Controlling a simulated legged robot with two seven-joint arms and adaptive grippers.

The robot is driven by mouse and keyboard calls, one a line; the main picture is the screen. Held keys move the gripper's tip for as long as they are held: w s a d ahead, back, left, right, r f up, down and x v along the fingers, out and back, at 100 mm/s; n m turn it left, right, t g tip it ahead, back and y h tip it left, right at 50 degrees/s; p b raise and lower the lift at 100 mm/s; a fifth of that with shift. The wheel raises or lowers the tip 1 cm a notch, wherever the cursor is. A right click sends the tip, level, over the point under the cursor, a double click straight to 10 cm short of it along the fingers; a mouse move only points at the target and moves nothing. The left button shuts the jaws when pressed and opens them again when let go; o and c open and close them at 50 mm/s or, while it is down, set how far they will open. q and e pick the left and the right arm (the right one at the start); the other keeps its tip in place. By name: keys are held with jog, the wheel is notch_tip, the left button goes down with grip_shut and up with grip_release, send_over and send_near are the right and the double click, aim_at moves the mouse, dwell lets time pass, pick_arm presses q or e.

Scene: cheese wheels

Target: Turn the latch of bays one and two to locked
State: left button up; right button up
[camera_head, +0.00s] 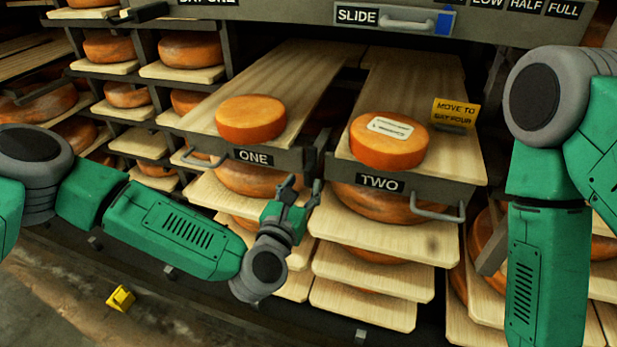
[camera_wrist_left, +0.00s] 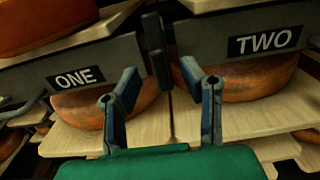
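Bay one (camera_head: 285,160) and bay two (camera_head: 345,173) are pulled-out boards with grey labelled fronts, each carrying an orange cheese wheel. A dark upright piece (camera_wrist_left: 153,42), which looks like a latch, stands at the gap between the two fronts, by the right end of bay one's front. Whether it is one latch or two, and its locked state, I cannot tell. My left gripper (camera_head: 303,184) is open and empty just below and in front of this gap. In the left wrist view its two fingers (camera_wrist_left: 160,75) are spread on either side of the dark piece. My right gripper is out of view.
Looped handles stick out from bay one (camera_head: 200,160) and bay two (camera_head: 437,212). A yellow note (camera_head: 455,112) reading "move to bay four" stands on bay two's board. Shelves with wheels lie below and left. A beam with a slide handle (camera_head: 402,23) crosses above.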

aim_at(307, 175)
pick_arm(q)
jog(key=shift+b+x, duration=0.3)
jog(key=shift+x, duration=1.7)
jog(key=shift+a, duration=0.15)
grip_shut()
